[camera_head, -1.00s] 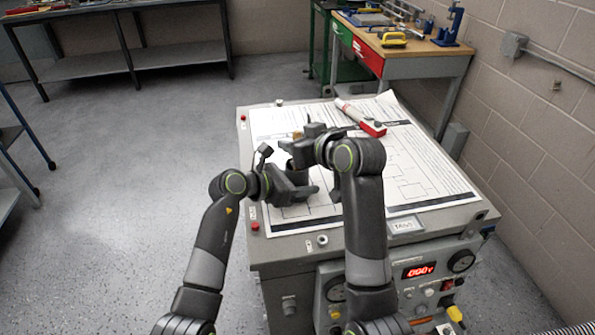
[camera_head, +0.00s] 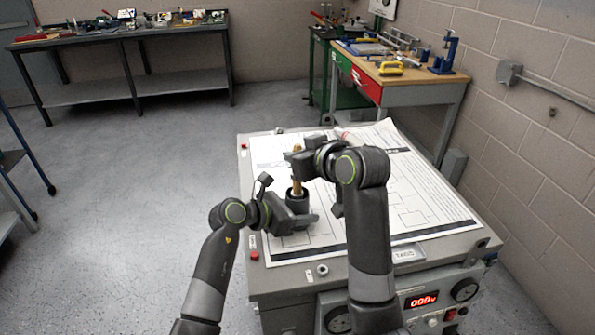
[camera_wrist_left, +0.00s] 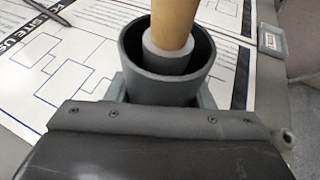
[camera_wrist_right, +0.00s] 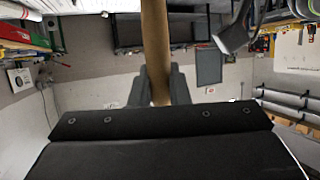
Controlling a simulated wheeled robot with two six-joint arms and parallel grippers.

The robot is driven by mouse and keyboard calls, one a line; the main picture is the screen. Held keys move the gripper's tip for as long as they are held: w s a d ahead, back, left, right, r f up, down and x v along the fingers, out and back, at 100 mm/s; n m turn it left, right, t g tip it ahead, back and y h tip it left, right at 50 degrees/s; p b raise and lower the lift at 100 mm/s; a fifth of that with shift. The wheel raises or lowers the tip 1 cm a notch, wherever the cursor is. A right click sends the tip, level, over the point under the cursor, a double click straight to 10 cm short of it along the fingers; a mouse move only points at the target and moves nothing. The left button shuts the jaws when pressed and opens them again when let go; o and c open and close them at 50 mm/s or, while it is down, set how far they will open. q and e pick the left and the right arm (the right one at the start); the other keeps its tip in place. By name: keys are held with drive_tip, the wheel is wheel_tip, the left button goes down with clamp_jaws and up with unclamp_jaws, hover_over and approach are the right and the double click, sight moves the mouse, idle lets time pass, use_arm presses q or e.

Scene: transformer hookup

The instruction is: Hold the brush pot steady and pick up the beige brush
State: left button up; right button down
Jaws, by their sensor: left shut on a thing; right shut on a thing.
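The dark cylindrical brush pot (camera_head: 297,197) stands upright on the paper sheet. My left gripper (camera_wrist_left: 163,92) is shut on the pot's sides, and its fingers show on either side of it in the left wrist view. The beige brush (camera_wrist_left: 174,22) stands nearly upright; its handle rises from the pot and its grey lower part is still inside the rim. My right gripper (camera_wrist_right: 160,86) is shut on the brush handle above the pot. In the head view the brush (camera_head: 297,182) shows between the right gripper and the pot. The brush's lower tip is hidden inside the pot.
The paper diagram (camera_head: 430,215) covers most of the grey cabinet top (camera_head: 460,246). A red and white object (camera_head: 341,134) lies behind my right arm, mostly hidden. A dark pen-like thing (camera_wrist_left: 48,13) lies on the paper. Workbenches stand at the back.

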wheel_tip(320, 180, up, 6)
drive_tip(key=shift+r, duration=0.1)
use_arm(q)
drive_tip(key=o, duration=1)
drive_tip(key=shift+o, duration=0.2)
